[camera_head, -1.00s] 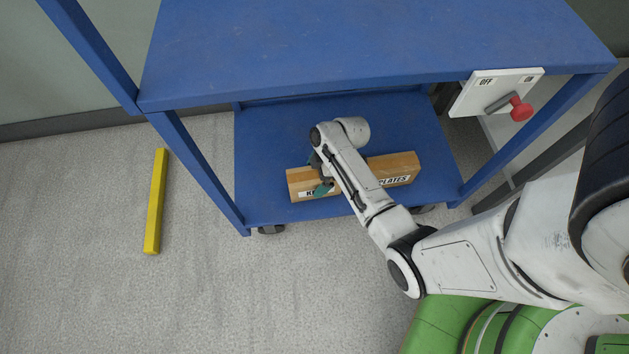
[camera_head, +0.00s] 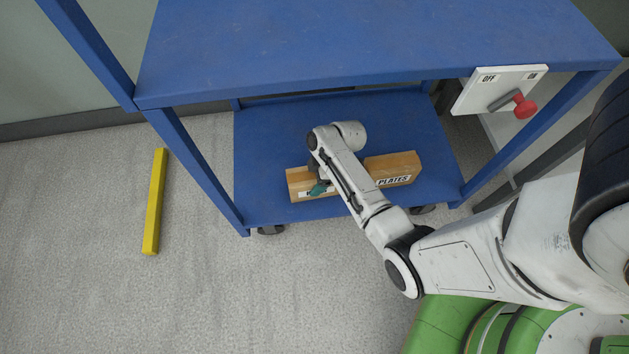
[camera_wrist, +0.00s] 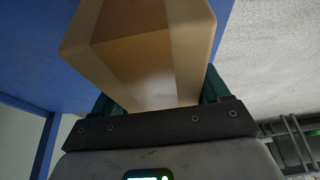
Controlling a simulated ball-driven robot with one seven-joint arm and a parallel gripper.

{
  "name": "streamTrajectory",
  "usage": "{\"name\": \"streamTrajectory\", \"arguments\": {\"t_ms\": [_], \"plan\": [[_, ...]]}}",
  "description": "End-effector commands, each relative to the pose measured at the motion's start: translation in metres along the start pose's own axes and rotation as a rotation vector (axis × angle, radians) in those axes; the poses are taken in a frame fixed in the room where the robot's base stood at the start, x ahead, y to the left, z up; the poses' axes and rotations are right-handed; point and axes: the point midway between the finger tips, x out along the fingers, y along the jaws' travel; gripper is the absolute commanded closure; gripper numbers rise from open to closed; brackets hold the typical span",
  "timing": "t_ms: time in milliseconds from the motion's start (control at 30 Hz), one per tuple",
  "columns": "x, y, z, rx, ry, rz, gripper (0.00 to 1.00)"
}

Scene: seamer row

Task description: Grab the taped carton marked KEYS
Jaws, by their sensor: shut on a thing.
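The taped carton marked KEYS (camera_head: 299,180) is a brown box on the lower blue shelf, at the left of a second carton. Most of its label is hidden behind my gripper (camera_head: 318,188). In the wrist view the carton (camera_wrist: 145,50) fills the space between the teal fingers, with a paler band of tape on it. My gripper (camera_wrist: 160,97) is shut on this carton, a finger on each side. I cannot tell whether the carton is clear of the shelf.
A carton marked PLATES (camera_head: 393,169) stands close at the right on the lower shelf (camera_head: 270,130). The upper blue shelf (camera_head: 370,45) overhangs behind. An OFF/ON switch panel (camera_head: 497,92) with a red-knobbed lever is at right. A yellow bar (camera_head: 155,200) lies on the floor.

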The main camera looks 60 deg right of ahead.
Motion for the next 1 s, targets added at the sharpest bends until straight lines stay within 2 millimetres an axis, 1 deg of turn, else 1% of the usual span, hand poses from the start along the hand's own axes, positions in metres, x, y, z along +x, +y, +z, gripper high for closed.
{"name": "streamTrajectory", "arguments": {"t_ms": [33, 200, 300, 500, 633, 767, 800, 867, 1000], "plan": [[0.0, 0.0, 0.0, 0.0, 0.0, 0.0, 0.64], [0.0, 0.0, 0.0, 0.0, 0.0, 0.0, 0.8], [-0.001, 0.001, -0.001, -0.001, 0.001, 0.002, 0.88], [-0.001, 0.001, -0.001, -0.001, 0.001, 0.002, 0.88], [-0.009, 0.001, -0.004, -0.001, 0.001, 0.002, 0.88], [-0.027, 0.001, -0.011, -0.002, 0.001, 0.003, 0.88], [-0.035, 0.001, -0.015, -0.003, 0.001, 0.003, 0.88], [-0.046, -0.006, -0.011, -0.001, -0.002, 0.002, 0.88], [-0.08, -0.023, -0.006, -0.001, -0.002, 0.003, 0.88]]}}
